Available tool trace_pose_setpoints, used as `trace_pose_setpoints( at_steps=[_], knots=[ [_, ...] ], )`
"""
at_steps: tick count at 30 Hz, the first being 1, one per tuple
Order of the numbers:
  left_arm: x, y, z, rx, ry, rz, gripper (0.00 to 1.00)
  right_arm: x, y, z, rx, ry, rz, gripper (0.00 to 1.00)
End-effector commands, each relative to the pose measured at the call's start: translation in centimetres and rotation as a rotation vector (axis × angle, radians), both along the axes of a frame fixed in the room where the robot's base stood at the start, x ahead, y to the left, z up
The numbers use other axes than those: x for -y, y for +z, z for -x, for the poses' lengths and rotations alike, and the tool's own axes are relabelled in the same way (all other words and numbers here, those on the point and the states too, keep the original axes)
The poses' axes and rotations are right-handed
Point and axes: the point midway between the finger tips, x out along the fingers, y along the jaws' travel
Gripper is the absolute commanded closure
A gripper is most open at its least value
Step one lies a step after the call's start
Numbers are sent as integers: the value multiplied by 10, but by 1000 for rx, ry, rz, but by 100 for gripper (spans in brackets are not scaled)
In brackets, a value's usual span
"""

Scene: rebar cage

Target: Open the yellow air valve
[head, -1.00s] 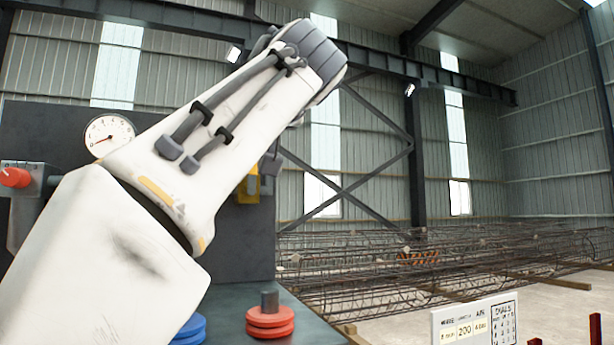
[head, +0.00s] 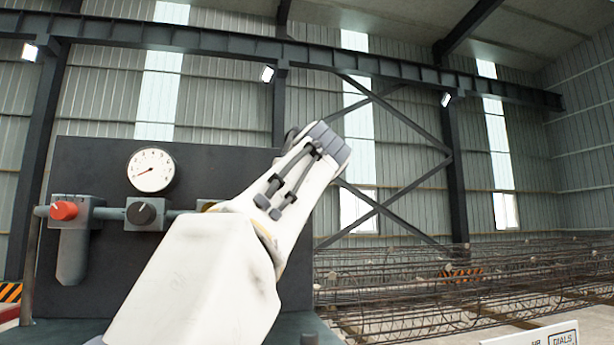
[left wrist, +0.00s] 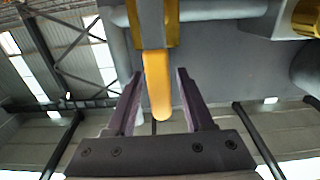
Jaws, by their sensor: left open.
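The yellow air valve's lever (left wrist: 157,85) shows in the left wrist view as a rounded orange-yellow bar extending from a golden-yellow valve part (left wrist: 152,22) at the top. My left gripper (left wrist: 158,74) is open, with one dark finger on each side of the lever. Gaps show between the lever and both fingers, so it is not clamped. In the head view my left arm crosses the dark panel (head: 102,165) and no lever is visible; the left gripper is hidden there too. My right gripper is in neither view.
On the panel are a round gauge (head: 151,170), a red knob (head: 64,210) and a black knob (head: 141,213) along a grey pipe. A brass-coloured fitting (left wrist: 306,18) is right of the lever in the wrist view. Rebar cages (head: 440,290) lie beyond, at right.

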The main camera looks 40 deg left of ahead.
Motion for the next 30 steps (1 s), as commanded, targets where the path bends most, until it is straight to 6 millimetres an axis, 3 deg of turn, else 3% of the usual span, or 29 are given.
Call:
trace_pose_setpoints(
  at_steps=[9, 13, 14, 30],
  knots=[
    [-3, -1, -2, 0, 0, 0, 48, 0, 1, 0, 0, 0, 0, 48],
    [-3, -1, -2, 0, 0, 0, 97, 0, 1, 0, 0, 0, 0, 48],
    [-3, -1, -2, 0, 0, 0, 100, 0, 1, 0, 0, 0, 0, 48],
    [-3, 0, -1, 0, 0, 0, 100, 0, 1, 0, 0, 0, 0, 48]
  ],
)
